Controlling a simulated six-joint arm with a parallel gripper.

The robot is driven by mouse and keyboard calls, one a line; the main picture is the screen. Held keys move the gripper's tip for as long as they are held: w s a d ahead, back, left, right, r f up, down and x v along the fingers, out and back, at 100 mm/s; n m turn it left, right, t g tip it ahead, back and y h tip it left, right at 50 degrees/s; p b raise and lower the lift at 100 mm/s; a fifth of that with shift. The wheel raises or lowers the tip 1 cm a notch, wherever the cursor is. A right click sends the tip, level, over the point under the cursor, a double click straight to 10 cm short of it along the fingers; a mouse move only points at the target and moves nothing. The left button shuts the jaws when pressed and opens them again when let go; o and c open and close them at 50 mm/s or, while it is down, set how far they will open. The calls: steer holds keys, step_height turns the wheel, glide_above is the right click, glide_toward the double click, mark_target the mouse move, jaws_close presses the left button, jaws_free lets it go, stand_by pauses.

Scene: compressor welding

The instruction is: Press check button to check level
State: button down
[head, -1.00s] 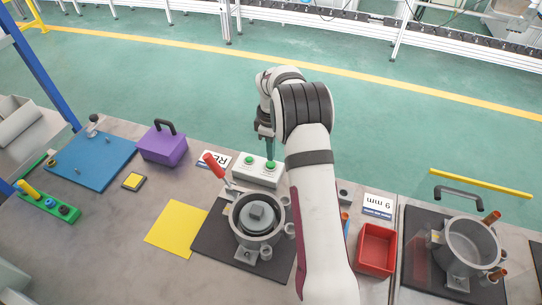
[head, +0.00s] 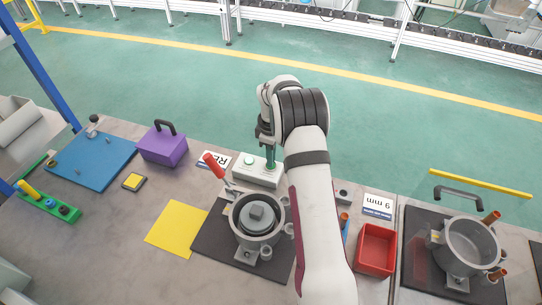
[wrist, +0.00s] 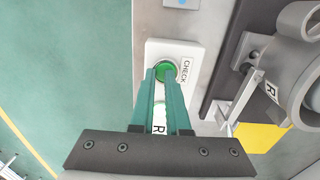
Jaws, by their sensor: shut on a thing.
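The white button box (head: 257,177) stands at the back of the table, with a pale green button (head: 249,160) on its left. In the wrist view, the box (wrist: 190,50) carries the word CHECK beside a green check button (wrist: 166,68). My gripper (wrist: 165,73) points down at this button, with its two green fingers close together and their tips at the button. The fingers are shut on the button, and they partly hide it. In the head view my gripper (head: 271,166) is over the right part of the box and hides the button there.
A round metal compressor part (head: 258,215) with a red-handled clamp (head: 214,166) stands on a dark mat in front of the box. A purple case (head: 162,146) and a yellow sheet (head: 176,229) lie left. A red bin (head: 376,250) stands right.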

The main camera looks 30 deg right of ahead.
steer(key=shift+s+a+f, duration=0.3)
steer(key=shift+s+f, duration=0.1)
steer(key=shift+f, duration=0.25)
step_height(320, 180, up, 15)
steer(key=shift+w+d+r, duration=0.2)
steer(key=shift+w+d, duration=0.1)
steer(key=shift+w, duration=0.1)
